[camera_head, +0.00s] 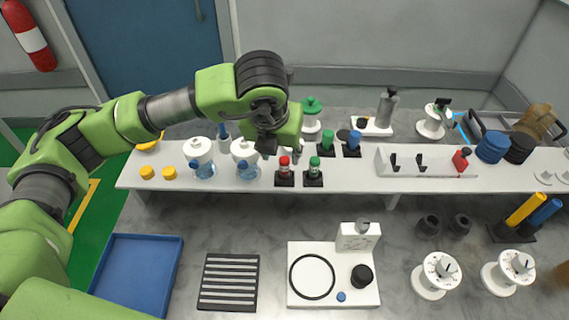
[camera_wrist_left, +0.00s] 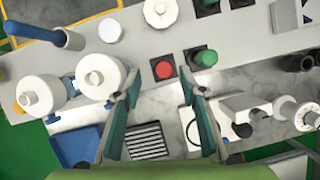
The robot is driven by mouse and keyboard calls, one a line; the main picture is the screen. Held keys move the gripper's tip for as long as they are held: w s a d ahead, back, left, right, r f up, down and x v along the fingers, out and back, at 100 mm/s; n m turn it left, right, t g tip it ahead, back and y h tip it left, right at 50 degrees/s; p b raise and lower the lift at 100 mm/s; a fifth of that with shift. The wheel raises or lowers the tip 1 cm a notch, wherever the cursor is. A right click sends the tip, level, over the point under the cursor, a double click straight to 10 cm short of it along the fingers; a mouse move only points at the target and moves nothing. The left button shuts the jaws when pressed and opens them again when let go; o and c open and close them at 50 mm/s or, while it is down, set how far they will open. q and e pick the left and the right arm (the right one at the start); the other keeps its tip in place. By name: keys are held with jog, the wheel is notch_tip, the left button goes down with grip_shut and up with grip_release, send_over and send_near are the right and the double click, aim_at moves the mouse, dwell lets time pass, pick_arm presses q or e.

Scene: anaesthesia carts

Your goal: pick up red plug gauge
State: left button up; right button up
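The red plug gauge (camera_head: 284,166) has a red top and stands upright in a small black base on the white shelf. In the left wrist view its red round top (camera_wrist_left: 164,70) shows from above, just beyond the gap between my fingertips. A like gauge with a green top (camera_head: 314,167) stands right beside it, also in the wrist view (camera_wrist_left: 205,57). My left gripper (camera_head: 275,145) is above and behind the red gauge in the head view. In the wrist view its two fingers (camera_wrist_left: 167,88) are spread apart with nothing between them. My right gripper is not in view.
White-lidded jars (camera_head: 200,152) stand left of the gauge. More green and blue topped pieces (camera_head: 352,142) stand behind it. A white rack (camera_head: 425,160) is to the right. Below the shelf are a blue tray (camera_head: 138,272), a slotted black block (camera_head: 229,282) and a white fixture (camera_head: 333,270).

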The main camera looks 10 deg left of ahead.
aim_at(284, 161)
pick_arm(q)
jog(key=shift+w+f, duration=0.15)
jog(key=shift+f, duration=0.15)
jog(key=shift+w+f, duration=0.1)
jog(key=shift+f, duration=0.1)
jog(key=p+x, duration=0.3)
jog(key=x, duration=0.1)
jog(key=shift+s+d+f, duration=0.15)
jog(key=shift+s+d, duration=0.15)
jog(key=shift+w+f, duration=0.2)
jog(key=shift+f, duration=0.2)
grip_shut()
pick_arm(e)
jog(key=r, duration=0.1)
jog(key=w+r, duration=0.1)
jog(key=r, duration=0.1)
